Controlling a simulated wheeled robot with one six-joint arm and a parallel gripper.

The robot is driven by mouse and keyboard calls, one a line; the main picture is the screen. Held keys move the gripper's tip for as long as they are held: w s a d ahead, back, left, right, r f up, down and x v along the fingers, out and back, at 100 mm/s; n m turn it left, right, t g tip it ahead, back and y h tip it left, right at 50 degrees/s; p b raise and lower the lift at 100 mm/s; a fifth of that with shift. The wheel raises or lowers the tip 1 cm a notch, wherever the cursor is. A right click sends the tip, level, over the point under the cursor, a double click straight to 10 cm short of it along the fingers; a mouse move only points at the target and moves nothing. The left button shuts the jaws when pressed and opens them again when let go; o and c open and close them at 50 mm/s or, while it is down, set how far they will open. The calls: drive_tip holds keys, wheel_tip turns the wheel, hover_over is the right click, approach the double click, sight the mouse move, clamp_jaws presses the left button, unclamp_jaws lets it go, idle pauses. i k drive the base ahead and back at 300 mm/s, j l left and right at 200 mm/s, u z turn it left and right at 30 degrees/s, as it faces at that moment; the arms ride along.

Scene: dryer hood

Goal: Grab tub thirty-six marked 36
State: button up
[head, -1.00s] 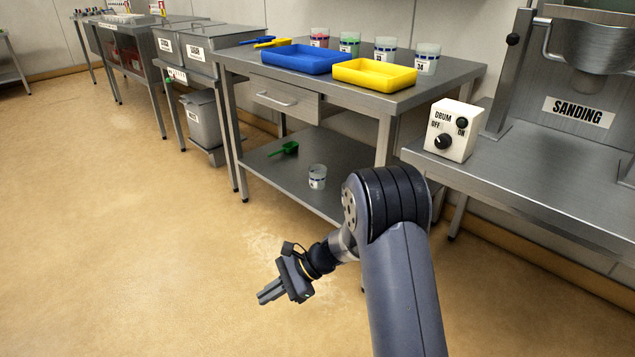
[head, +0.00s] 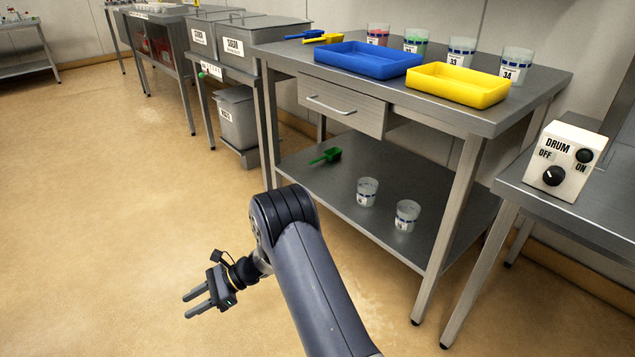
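Two clear tubs stand on the lower shelf of the steel table: a left tub (head: 367,192) and a right tub (head: 407,215). Their labels are too small to read, so I cannot tell which is marked 36. On the tabletop stand several more tubs: one with red contents (head: 377,36), one with green contents (head: 415,41), tub 33 (head: 461,53) and tub 34 (head: 515,67). My gripper (head: 191,305) is open and empty, over the floor in front of the table, to the left of and apart from the shelf tubs.
The lower shelf (head: 330,190) also holds a green scoop (head: 326,156). A blue tray (head: 368,61) and a yellow tray (head: 457,85) lie on the tabletop. A drum switch box (head: 559,161) sits on the bench at right. The table's front leg (head: 450,232) borders the shelf. Floor at left is clear.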

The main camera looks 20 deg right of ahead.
sight(366, 188)
drive_tip(key=i+j+z, duration=0.15)
drive_tip(key=i, duration=0.2)
drive_tip(key=i+j+z, duration=0.1)
drive_tip(key=i, duration=0.2)
drive_tip(key=i+z, duration=0.15)
drive_tip(key=z, duration=0.3)
drive_tip(key=i+j+z, duration=0.15)
drive_tip(key=z, duration=0.25)
drive_tip(key=i+j+z, duration=0.1)
drive_tip(key=j+z, duration=0.15)
drive_tip(key=z, duration=0.2)
drive_tip(key=i+j+z, duration=0.1)
drive_tip(key=z, duration=0.3)
drive_tip(key=j+z, duration=0.45)
drive_tip(key=i+j+z, duration=0.1)
drive_tip(key=z, duration=0.3)
